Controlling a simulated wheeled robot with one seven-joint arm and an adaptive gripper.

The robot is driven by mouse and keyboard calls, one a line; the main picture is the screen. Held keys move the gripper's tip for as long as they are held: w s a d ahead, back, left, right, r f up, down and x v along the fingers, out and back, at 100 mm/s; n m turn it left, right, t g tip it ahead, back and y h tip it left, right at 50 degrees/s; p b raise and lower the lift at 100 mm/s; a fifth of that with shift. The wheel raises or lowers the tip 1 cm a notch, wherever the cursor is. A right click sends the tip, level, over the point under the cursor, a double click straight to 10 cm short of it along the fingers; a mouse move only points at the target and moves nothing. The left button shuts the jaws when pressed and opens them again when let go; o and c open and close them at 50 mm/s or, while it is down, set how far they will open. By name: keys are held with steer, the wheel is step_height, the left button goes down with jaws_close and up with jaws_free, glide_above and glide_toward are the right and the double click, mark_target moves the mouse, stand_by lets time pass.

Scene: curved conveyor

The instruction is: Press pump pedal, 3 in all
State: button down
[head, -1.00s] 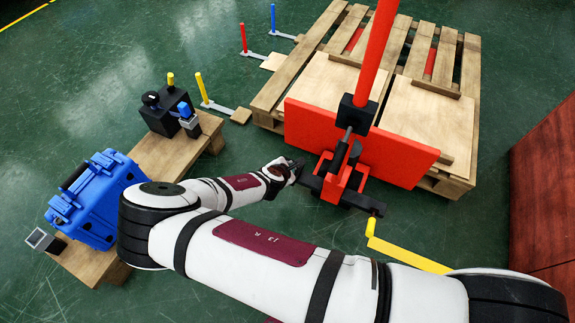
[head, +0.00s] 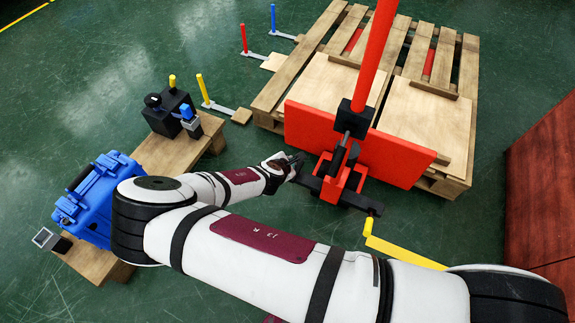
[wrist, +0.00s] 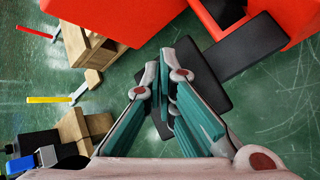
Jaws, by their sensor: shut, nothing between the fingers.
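A red lifting unit with a tall red mast (head: 372,55) stands against the pallet. A dark pedal plate (head: 307,182) sticks out at the left of its red base; it seems to be the pump pedal. My gripper (head: 297,160) is shut and empty, beside the pedal's upper left end in the head view. In the wrist view, the fingers (wrist: 168,62) overlap the dark pedal plate (wrist: 208,92) and hide part of it. I cannot tell whether they touch it or are just above it. A black block (wrist: 247,45) sits beside the plate, next to red panels.
A wooden pallet (head: 340,40) with boards lies behind the unit. A yellow crank-like bar (head: 405,253) lies at the right. A blue case (head: 92,205) and black devices (head: 168,112) rest on a wooden plank at left. A red-brown block (head: 543,185) stands at far right.

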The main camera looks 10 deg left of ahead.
steer(key=shift+r, duration=0.1)
steer(key=shift+r+p, duration=1.8)
steer(key=shift+r, duration=0.65)
